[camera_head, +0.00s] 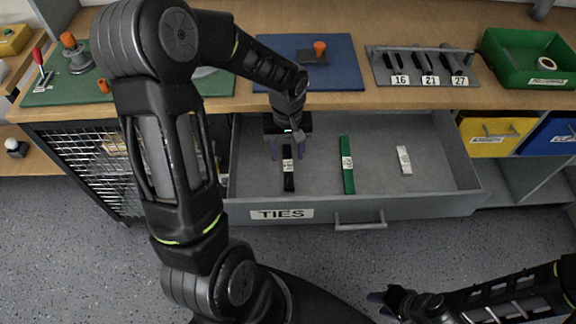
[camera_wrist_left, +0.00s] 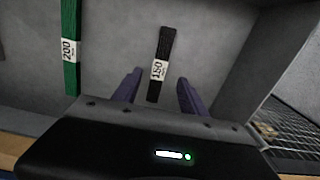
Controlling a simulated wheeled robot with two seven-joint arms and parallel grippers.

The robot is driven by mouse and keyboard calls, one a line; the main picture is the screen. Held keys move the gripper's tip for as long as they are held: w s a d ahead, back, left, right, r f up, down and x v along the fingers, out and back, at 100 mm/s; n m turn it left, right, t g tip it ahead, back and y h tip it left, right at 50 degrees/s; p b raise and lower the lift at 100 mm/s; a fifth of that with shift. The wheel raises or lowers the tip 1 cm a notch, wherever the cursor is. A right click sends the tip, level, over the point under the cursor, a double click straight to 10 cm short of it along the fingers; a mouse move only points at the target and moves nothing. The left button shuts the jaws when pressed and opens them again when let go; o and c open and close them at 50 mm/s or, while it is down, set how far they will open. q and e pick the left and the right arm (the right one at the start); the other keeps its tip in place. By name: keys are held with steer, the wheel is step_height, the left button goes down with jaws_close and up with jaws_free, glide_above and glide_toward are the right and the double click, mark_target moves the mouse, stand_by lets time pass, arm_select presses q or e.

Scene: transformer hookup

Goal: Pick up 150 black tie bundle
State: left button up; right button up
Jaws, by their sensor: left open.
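The black tie bundle (camera_head: 288,168) lies in the open grey drawer labelled TIES, at its left part. In the left wrist view the bundle (camera_wrist_left: 160,65) carries a white band reading 150. My left gripper (camera_head: 287,150) is over the drawer at the far end of the bundle. In the left wrist view its two purple fingers (camera_wrist_left: 158,88) are apart, with the near end of the bundle showing between them; they do not grip it. My right gripper (camera_head: 385,300) is low at the right, away from the drawer, and its fingers are too small to read.
A green bundle (camera_head: 347,166) marked 200 in the left wrist view and a white bundle (camera_head: 404,160) lie in the same drawer (camera_head: 440,150). The drawer walls and the workbench edge (camera_head: 400,101) are close by. A wire-mesh cabinet (camera_head: 85,160) stands left of the drawer.

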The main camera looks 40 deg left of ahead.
mark_target(288, 165)
arm_select(q)
steer(key=shift+f, duration=0.15)
step_height(288, 165, down, 5)
steer(key=shift+w, duration=0.15)
steer(key=shift+c, duration=0.4)
jaws_close()
stand_by(0.6)
